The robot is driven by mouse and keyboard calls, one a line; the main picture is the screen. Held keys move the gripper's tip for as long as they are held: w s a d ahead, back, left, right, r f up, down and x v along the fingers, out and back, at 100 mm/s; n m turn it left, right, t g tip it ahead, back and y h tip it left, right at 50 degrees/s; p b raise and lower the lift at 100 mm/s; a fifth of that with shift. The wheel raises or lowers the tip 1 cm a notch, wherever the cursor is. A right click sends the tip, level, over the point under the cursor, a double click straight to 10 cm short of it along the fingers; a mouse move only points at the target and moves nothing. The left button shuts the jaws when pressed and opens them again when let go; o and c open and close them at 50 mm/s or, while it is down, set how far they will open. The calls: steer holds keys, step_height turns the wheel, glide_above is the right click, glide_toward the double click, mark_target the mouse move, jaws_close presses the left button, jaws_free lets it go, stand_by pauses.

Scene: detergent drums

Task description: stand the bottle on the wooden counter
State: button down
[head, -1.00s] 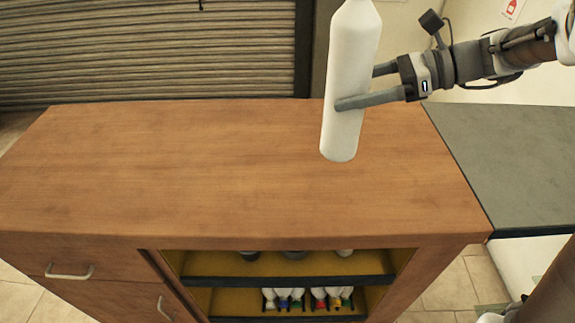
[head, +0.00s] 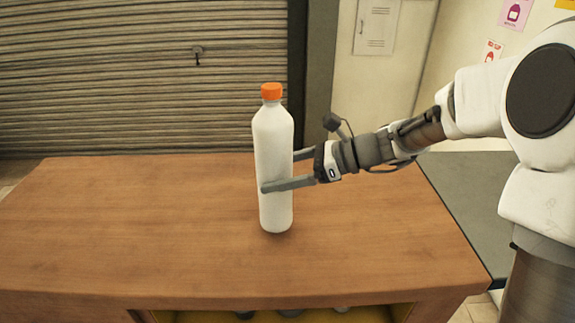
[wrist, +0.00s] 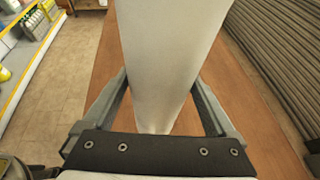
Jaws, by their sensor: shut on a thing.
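A white bottle (head: 273,165) with an orange cap is upright at the wooden counter (head: 130,215), right of its middle in the head view. Its base appears at or just above the counter top, with a faint shadow around it; I cannot tell whether it touches. My gripper (head: 279,172) is shut on the bottle's body from the right, below mid-height. In the wrist view the white bottle (wrist: 165,60) stands between the two fingers and hides much of the counter (wrist: 95,90).
A grey counter (head: 450,200) adjoins on the right, partly behind my arm. A roller shutter (head: 140,80) stands behind. The wooden counter's top is clear around the bottle. Shelves with bottles (wrist: 20,50) show at the wrist view's left, across a tiled floor.

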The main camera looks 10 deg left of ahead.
steer(key=shift+f, duration=1.5)
jaws_free()
steer(key=shift+f, duration=0.15)
